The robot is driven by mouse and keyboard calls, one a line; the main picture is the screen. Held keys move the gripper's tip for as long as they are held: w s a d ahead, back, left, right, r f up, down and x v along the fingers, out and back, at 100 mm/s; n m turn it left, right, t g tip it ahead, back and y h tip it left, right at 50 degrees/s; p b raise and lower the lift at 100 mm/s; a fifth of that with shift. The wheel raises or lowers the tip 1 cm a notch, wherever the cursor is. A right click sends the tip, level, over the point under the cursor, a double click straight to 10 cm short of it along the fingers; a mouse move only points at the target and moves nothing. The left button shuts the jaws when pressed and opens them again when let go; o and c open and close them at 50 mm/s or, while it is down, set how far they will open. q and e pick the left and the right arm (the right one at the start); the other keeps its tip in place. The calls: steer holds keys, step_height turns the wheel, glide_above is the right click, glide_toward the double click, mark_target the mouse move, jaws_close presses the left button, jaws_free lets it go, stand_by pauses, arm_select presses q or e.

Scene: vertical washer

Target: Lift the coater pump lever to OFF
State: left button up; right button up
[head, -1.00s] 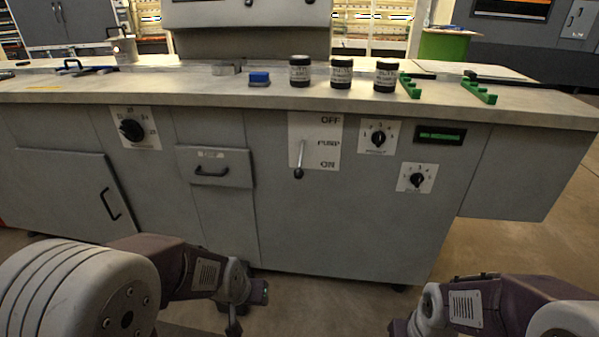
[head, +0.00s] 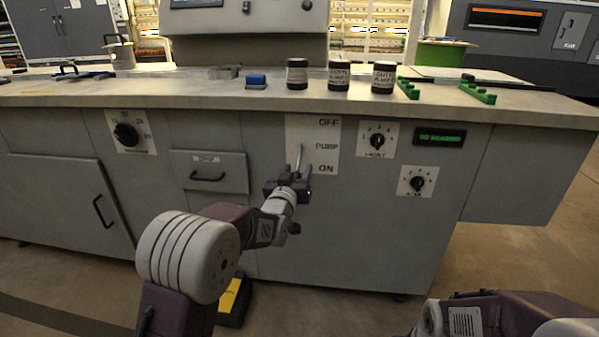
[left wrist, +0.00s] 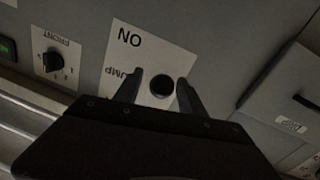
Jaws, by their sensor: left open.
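The pump lever (head: 299,157) is a thin metal rod on the white panel (head: 326,135) marked OFF at top, PUMP in the middle and ON at the bottom. It hangs down toward ON, its lower end hidden by my left gripper (head: 292,180) in the head view. In the left wrist view, the lever's round black knob (left wrist: 162,86) shows between the two fingertips of the open left gripper (left wrist: 160,93). Whether the fingers touch it cannot be told. My right gripper is out of frame; only part of its arm shows at the bottom right.
Knobs (head: 377,140) and (head: 417,182) and a green display (head: 439,137) sit right of the panel. A drawer (head: 208,172) is left of it. Jars (head: 338,76) and a blue block (head: 256,82) stand on the counter (head: 150,92). A yellow and black item (head: 232,302) is low down.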

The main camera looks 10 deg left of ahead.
arm_select(q)
steer(key=shift+w+d, duration=0.15)
steer(key=shift+w, duration=1.3)
jaws_close()
stand_by(0.3)
